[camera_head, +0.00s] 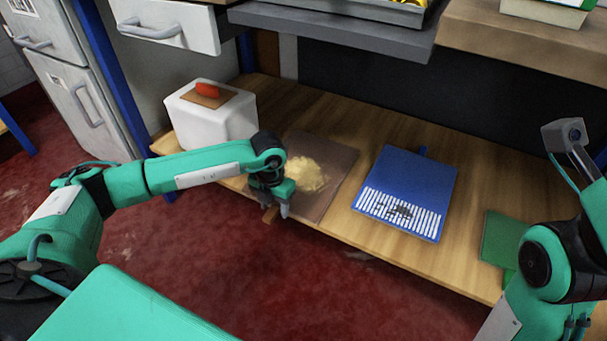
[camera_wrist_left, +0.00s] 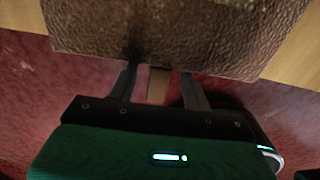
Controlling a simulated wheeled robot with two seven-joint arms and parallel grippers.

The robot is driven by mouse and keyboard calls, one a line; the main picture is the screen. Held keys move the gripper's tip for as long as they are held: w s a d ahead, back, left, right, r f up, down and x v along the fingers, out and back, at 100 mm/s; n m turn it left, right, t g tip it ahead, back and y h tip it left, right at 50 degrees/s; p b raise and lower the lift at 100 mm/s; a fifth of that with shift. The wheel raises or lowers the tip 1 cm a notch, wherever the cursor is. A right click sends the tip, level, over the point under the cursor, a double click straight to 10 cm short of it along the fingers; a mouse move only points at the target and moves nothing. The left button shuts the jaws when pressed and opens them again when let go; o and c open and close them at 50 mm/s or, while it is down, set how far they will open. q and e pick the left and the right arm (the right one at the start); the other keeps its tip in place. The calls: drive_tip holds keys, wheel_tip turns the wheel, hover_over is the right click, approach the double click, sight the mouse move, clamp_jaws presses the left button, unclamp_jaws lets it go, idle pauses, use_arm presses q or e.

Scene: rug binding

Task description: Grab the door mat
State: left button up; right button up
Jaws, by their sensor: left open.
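The door mat appears to be the brown, rough-textured rectangle (camera_head: 323,207) on the wooden lower shelf, with a pale yellow heap (camera_head: 305,173) on it. In the left wrist view the mat (camera_wrist_left: 180,35) fills the top, and a tan tab (camera_wrist_left: 157,88) sticks out from its near edge. My left gripper (camera_head: 278,209) is open at the mat's front left edge, fingers pointing down. In the left wrist view its fingers (camera_wrist_left: 158,76) stand on either side of the tab, apparently without touching it. My right gripper (camera_head: 577,328) is partly visible at the bottom right, away from the mat.
A white box (camera_head: 210,125) with an orange item on top stands left of the mat. A blue panel with white stripes (camera_head: 405,190) lies to its right, then a green panel (camera_head: 500,238). A grey upper shelf (camera_head: 340,28) overhangs behind. Red floor (camera_head: 300,290) lies clear in front.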

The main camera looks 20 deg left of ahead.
use_arm(q)
drive_tip(key=shift+c, duration=0.2)
clamp_jaws()
drive_tip(key=shift+r, duration=0.15)
